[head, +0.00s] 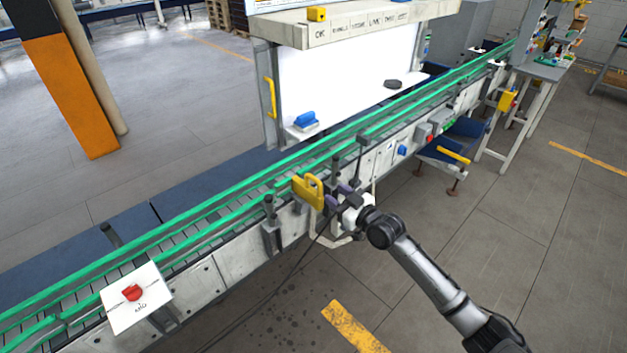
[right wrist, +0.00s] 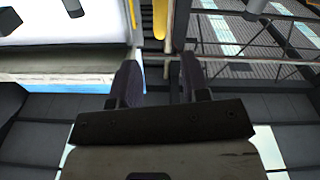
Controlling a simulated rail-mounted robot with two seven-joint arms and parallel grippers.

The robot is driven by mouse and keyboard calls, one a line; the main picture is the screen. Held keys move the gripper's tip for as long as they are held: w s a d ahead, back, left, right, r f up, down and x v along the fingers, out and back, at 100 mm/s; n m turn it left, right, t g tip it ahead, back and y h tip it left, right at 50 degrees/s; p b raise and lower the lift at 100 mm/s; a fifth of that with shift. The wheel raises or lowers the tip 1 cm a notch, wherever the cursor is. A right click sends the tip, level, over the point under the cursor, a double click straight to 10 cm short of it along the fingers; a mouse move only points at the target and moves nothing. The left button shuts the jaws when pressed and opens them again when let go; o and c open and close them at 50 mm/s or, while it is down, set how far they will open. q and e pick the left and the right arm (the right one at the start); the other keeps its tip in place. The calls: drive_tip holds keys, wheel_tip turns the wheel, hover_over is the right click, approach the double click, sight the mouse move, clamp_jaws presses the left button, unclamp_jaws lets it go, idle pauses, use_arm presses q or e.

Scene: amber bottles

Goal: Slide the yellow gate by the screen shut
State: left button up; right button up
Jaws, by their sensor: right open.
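The yellow gate (head: 308,191), a small upright plate with a handle-like opening, stands at the near side of the conveyor, in front of the white screen (head: 345,88). It appears pulled to the near edge rather than across the belt. My right gripper (head: 336,198) is open just to the right of the gate, its purple fingers pointing at it. In the right wrist view a yellow upright piece (right wrist: 160,18), likely the gate, shows beyond the open, empty fingers (right wrist: 162,82). Whether they touch it I cannot tell. My left gripper is out of view.
The green-railed conveyor (head: 215,225) runs diagonally across. A dark post (head: 268,210) stands left of the gate. A white card with a red knob (head: 136,297) is at lower left. A blue-handled item (head: 305,121) lies below the screen.

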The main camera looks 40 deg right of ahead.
sight(320, 184)
drive_tip(key=w, duration=0.6)
drive_tip(key=w+b, duration=0.1)
drive_tip(key=w, duration=0.2)
drive_tip(key=shift+w+a, duration=0.4)
drive_tip(key=shift+c, duration=0.3)
clamp_jaws()
